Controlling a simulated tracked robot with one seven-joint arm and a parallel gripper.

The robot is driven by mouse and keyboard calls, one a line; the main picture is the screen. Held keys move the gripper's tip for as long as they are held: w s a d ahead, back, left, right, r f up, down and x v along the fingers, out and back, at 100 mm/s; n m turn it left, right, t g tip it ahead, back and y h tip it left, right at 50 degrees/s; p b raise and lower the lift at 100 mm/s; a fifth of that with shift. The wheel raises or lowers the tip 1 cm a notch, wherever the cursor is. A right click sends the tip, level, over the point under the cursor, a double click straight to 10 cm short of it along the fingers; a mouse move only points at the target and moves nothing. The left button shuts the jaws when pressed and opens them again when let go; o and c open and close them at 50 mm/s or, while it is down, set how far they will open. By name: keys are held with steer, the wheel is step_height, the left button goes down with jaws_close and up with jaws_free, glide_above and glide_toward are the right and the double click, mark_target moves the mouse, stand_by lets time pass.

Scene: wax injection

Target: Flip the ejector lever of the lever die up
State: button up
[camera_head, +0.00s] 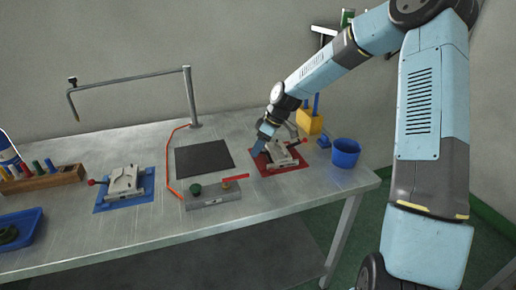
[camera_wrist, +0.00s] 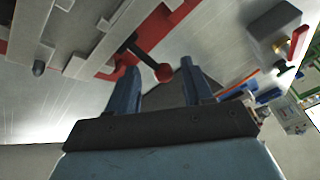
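The grey metal die (camera_head: 283,156) sits on a red mat (camera_head: 270,171) at the right part of the bench. In the wrist view the die (camera_wrist: 75,35) fills the upper left, and a dark lever with a red ball knob (camera_wrist: 163,72) sticks out from its side. My gripper (camera_head: 260,145) is low at the left side of this die. In the wrist view my gripper (camera_wrist: 160,68) is open, with one finger on each side of the red knob. I cannot tell whether either finger touches it. The head view does not show this lever clearly; my gripper covers that side.
A second die (camera_head: 125,182) lies on a blue mat to the left. A grey block with a red handle (camera_head: 235,178) stands in front of a dark pad (camera_head: 204,158). A blue cup (camera_head: 345,152) and yellow holder (camera_head: 310,122) are near the die on the right.

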steer(key=v, duration=1.3)
steer(key=shift+d+r, duration=0.15)
steer(key=shift+r, duration=0.15)
steer(key=s+d+r+m+t+h, duration=0.1)
steer(key=s+d+r+m, duration=0.3)
steer(key=s, duration=0.7)
steer(key=s+d+r+m+t+h, duration=0.2)
steer(key=s+d+r+m, duration=0.3)
steer(key=s, duration=0.7)
steer(key=s+d+r+m+t+h, duration=0.2)
steer(key=s+d+r+m+t, duration=0.1)
steer(key=s, duration=0.8)
steer(key=shift+s+d+r+m, duration=0.4)
steer(key=shift+d+r+m, duration=0.4)
steer(key=shift+d+m, duration=0.15)
